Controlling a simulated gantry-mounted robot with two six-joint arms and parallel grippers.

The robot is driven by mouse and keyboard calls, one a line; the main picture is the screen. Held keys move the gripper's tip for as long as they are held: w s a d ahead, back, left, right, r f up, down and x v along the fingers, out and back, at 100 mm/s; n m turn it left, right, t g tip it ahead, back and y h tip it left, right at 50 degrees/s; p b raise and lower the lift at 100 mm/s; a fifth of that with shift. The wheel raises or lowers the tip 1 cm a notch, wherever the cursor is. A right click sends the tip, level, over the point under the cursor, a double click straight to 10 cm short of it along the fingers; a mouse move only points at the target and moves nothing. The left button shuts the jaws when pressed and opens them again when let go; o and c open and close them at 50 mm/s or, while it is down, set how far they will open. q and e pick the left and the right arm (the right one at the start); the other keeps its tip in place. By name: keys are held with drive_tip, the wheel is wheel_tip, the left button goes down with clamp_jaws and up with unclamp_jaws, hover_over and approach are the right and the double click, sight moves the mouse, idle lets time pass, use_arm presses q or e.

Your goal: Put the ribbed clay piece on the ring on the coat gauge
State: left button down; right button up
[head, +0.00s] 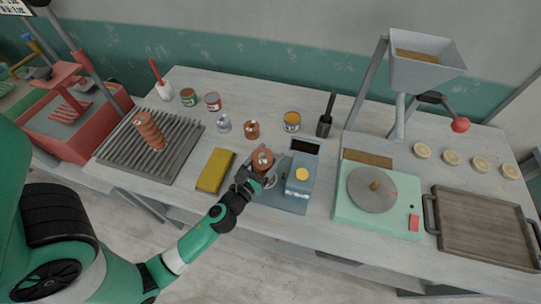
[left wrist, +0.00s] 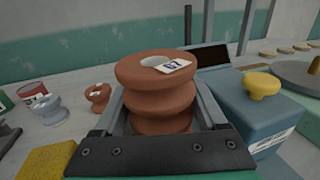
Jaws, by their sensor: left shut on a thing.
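The ribbed clay piece (head: 263,157) is a reddish-brown stack of rounded ribs with a hole and a small numbered label on top. In the left wrist view the same piece (left wrist: 155,88) stands upright between the jaws. My left gripper (head: 257,176) is shut on it. The coat gauge (head: 297,188) is a blue-grey device with a yellow knob, also at the right of the left wrist view (left wrist: 262,110). The ring (head: 273,181) is partly visible at the gripper, under the piece. I cannot tell whether the piece touches it. My right gripper is not in view.
A yellow block (head: 215,170) lies left of the gauge. A green scale-like device (head: 345,208) stands right of the gauge.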

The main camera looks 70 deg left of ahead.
sight(257, 173)
use_arm(q)
drive_tip(key=shift+w+a+f, duration=0.4)
drive_tip(key=shift+w+f, duration=0.2)
drive_tip(key=shift+f, duration=0.05)
drive_tip(key=shift+s, duration=0.1)
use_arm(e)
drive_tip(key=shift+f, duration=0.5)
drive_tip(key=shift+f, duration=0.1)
use_arm(q)
drive_tip(key=shift+c, duration=1.9)
unclamp_jaws()
drive_tip(key=shift+f+b, duration=0.2)
drive_tip(key=shift+b, duration=0.15)
drive_tip(key=o, duration=0.4)
drive_tip(key=b+v, duration=0.2)
drive_tip(key=v, duration=0.9)
drive_tip(key=shift+d, duration=0.2)
drive_tip(key=shift+s+d+r, duration=0.2)
drive_tip(key=shift+s, duration=0.2)
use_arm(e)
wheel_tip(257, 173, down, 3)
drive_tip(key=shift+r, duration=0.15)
